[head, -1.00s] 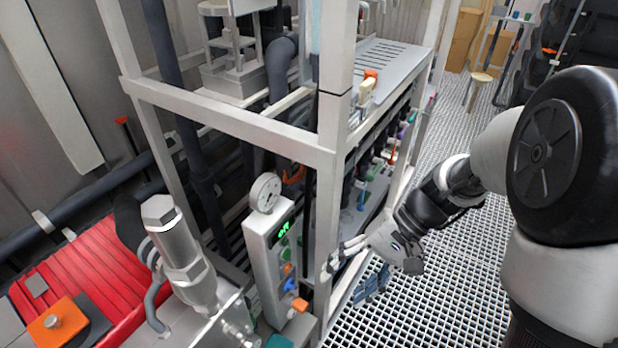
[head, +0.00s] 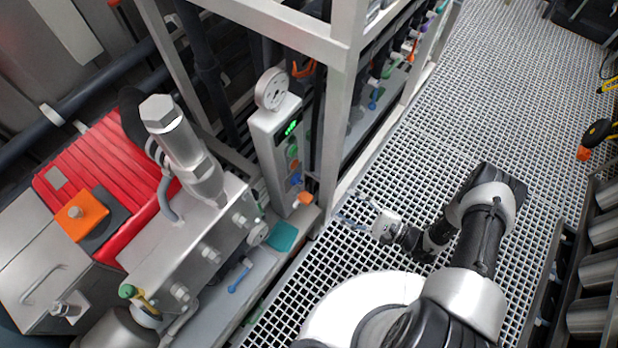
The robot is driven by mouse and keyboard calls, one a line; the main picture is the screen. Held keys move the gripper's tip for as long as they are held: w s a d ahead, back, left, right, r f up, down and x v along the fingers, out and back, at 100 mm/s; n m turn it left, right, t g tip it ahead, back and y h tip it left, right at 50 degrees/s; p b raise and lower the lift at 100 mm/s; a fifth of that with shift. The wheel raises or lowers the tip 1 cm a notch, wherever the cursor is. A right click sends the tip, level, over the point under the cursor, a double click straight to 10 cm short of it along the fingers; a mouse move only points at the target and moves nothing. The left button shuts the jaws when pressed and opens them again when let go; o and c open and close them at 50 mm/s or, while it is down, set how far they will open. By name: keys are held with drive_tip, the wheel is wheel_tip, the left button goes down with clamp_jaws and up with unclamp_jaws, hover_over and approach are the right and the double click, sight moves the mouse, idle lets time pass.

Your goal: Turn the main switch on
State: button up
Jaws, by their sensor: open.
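No label marks the main switch, so I cannot tell which part it is. A grey control panel (head: 266,150) stands upright at the frame's front corner, with a lit green display (head: 290,128), too small to read, and several coloured buttons below. An orange knob (head: 306,198) sits low beside the panel. A square orange piece with a round grey knob (head: 82,212) is on a dark plate by the red motor housing. My gripper (head: 352,208) is open and empty, to the right of the panel and apart from it, over the floor grating.
The metal frame (head: 343,110) rises between the panel and the aisle. A round gauge (head: 271,88) tops the panel. Metal piping (head: 185,150) stands left of it. The floor grating (head: 450,120) is clear at the upper right; grey cylinders (head: 600,230) line the right edge.

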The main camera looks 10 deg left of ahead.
wheel_tip(320, 180, down, 2)
drive_tip(key=s+m+t, duration=0.1)
drive_tip(key=b, duration=0.3)
approach(301, 183)
drive_tip(key=x, duration=0.9)
drive_tip(key=shift+w+a+r, duration=0.1)
drive_tip(key=shift+a+r, duration=0.05)
drive_tip(key=shift+a, duration=0.05)
drive_tip(key=shift+c, duration=0.4)
drive_tip(key=c, duration=1)
drive_tip(key=shift+c, duration=0.2)
